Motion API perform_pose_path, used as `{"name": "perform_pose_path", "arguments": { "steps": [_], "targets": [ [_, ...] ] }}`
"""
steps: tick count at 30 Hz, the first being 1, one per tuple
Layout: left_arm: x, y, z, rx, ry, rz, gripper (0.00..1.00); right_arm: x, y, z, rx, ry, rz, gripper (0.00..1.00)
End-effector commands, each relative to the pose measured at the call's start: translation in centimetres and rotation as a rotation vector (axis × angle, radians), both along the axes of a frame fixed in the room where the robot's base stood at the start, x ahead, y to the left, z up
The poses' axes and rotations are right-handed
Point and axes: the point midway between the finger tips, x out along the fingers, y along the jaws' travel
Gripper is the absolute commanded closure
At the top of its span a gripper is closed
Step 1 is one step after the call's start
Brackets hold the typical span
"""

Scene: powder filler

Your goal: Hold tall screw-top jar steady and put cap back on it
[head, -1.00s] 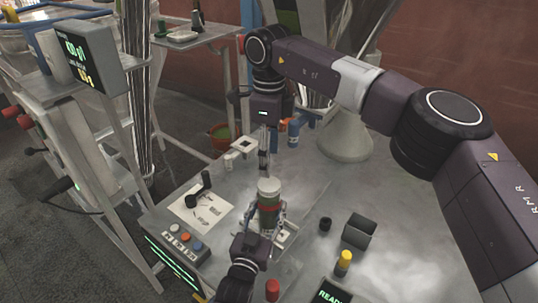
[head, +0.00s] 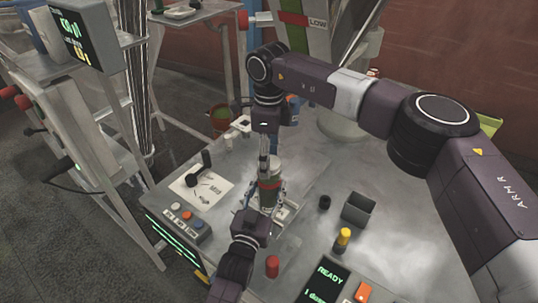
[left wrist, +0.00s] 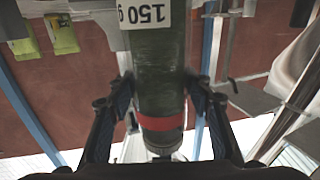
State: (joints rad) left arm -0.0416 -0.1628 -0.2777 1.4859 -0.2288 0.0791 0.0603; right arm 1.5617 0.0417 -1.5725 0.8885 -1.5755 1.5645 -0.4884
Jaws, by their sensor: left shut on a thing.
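The tall jar (head: 270,190) is dark green with a red band and a pale top, and stands upright. In the left wrist view the jar (left wrist: 162,82) shows a white "150 g" label, upside down in the picture. My left gripper (head: 268,208) is shut on the jar, with a finger on each side. My right gripper (head: 264,152) points down right over the jar's top. Its fingers are narrow in this view, and whether they hold anything or touch the jar is unclear. I cannot make out a separate cap.
A button panel (head: 183,220) and a paper sheet (head: 207,188) lie left. Bare table lies at right.

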Motion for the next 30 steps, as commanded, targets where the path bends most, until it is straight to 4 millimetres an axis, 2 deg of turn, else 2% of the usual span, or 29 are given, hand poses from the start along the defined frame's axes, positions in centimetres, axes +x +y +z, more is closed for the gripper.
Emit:
{"name": "perform_pose_path", "arguments": {
  "steps": [2,12,16,20,24,25,30],
  "targets": [
    [0.04,-0.01,0.18,-0.001,-0.004,0.0,1.0,0.01,-0.01,0.03,0.0,0.0,0.0,0.47],
    [0.04,-0.02,0.19,-0.001,-0.004,0.0,1.0,0.03,-0.03,0.06,0.0,-0.001,-0.001,0.84],
    [0.03,-0.02,0.19,-0.001,-0.004,0.0,1.0,0.05,-0.04,0.06,0.0,-0.001,-0.031,0.86],
    [0.03,-0.02,0.18,-0.001,-0.004,0.0,1.0,0.06,-0.05,0.06,-0.001,-0.002,-0.15,0.86],
    [0.02,-0.03,0.18,-0.001,-0.004,0.0,1.0,0.08,-0.05,0.07,-0.001,-0.002,-0.143,0.86],
    [0.02,-0.03,0.18,-0.001,-0.004,0.0,1.0,0.08,-0.05,0.07,-0.001,-0.002,-0.142,0.54],
    [0.02,-0.03,0.18,-0.001,-0.004,0.0,1.0,0.05,-0.04,0.07,-0.001,-0.001,-0.141,0.37]
  ]
}}
